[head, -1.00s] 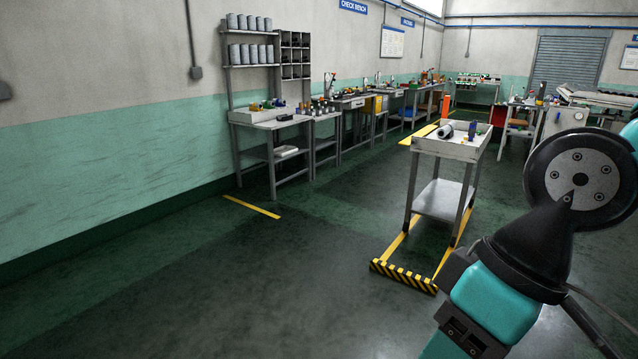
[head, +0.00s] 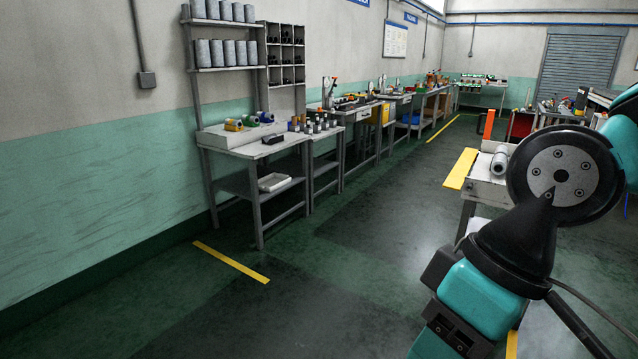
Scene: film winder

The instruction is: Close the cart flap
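A white-topped cart (head: 484,188) stands right of the middle in the head view, mostly hidden behind my arm. A grey cylinder (head: 500,160) lies on its top, and an orange upright piece (head: 489,125) rises at its far side. A yellow panel (head: 460,169) sticks out at the cart's left side; I cannot tell for certain whether it is the flap or a floor marking beyond. My arm fills the right of the view. My gripper's fingers are not in view.
A workbench (head: 252,143) with colored spools and a shelf of grey cans (head: 222,52) stands along the left wall. More benches run toward the back. A yellow floor line (head: 230,262) lies in front. The floor between bench and cart is clear.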

